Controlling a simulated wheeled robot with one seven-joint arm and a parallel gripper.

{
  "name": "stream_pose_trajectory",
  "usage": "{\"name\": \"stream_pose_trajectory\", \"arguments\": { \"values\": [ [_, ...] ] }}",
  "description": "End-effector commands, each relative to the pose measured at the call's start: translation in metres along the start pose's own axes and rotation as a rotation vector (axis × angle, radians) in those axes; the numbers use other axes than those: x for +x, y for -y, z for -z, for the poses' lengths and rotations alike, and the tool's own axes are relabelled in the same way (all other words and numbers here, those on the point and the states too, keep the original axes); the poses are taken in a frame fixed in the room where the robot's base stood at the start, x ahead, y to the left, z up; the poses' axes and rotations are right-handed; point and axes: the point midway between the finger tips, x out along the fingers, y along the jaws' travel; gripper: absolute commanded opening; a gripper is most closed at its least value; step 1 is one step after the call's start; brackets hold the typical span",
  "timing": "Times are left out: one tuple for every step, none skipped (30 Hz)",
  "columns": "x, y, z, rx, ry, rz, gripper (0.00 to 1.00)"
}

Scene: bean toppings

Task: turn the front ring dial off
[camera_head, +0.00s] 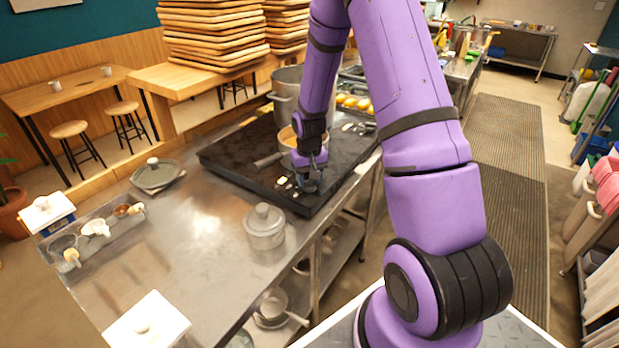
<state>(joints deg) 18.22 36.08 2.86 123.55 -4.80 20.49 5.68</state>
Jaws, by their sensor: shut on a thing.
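The black stove (225,158) sits on the steel counter, with small pale dials along its near right corner. A few dials (282,181) show just left of my gripper. A large steel pot (287,84) stands farther back on the stove.
A lidded steel pot (264,228) stands on the counter in front of the stove. A lid (156,173) lies at the left, near a tray of small bowls (92,240). The counter between them is clear. Stacked wooden boards (210,35) stand behind.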

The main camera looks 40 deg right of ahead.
Motion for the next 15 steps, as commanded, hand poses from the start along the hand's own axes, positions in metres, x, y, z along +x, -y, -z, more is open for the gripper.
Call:
{"name": "stream_pose_trajectory", "arguments": {
  "values": [
    [-0.0004, 0.0001, 0.0005, -0.035, -0.001, 0.000, 0.21],
    [-0.0005, 0.0003, 0.0005, -0.056, -0.001, 0.000, 0.21],
    [-0.0005, 0.0005, 0.0005, -0.083, -0.001, 0.000, 0.21],
    [-0.0005, 0.0006, 0.0005, -0.102, -0.001, 0.000, 0.21],
    [-0.0005, 0.0006, 0.0005, -0.120, -0.001, 0.000, 0.21],
    [-0.0005, 0.0007, 0.0005, -0.143, -0.001, 0.000, 0.21],
    [-0.0005, 0.0007, 0.0005, -0.159, -0.001, 0.000, 0.21],
    [-0.0005, 0.0008, 0.0005, -0.173, -0.002, 0.000, 0.21],
    [-0.0005, 0.0009, 0.0005, -0.191, -0.002, 0.000, 0.21],
    [-0.0005, 0.0010, 0.0005, -0.202, -0.002, 0.000, 0.21],
    [-0.0005, 0.0011, 0.0005, -0.212, -0.002, 0.000, 0.21],
    [-0.0006, 0.0012, 0.0005, -0.225, -0.002, 0.000, 0.21],
    [-0.0006, 0.0012, 0.0005, -0.234, -0.002, 0.000, 0.21],
    [-0.0006, 0.0012, 0.0005, -0.242, -0.002, 0.000, 0.21],
    [-0.0006, 0.0012, 0.0005, -0.249, -0.002, 0.000, 0.21]
  ]
}}
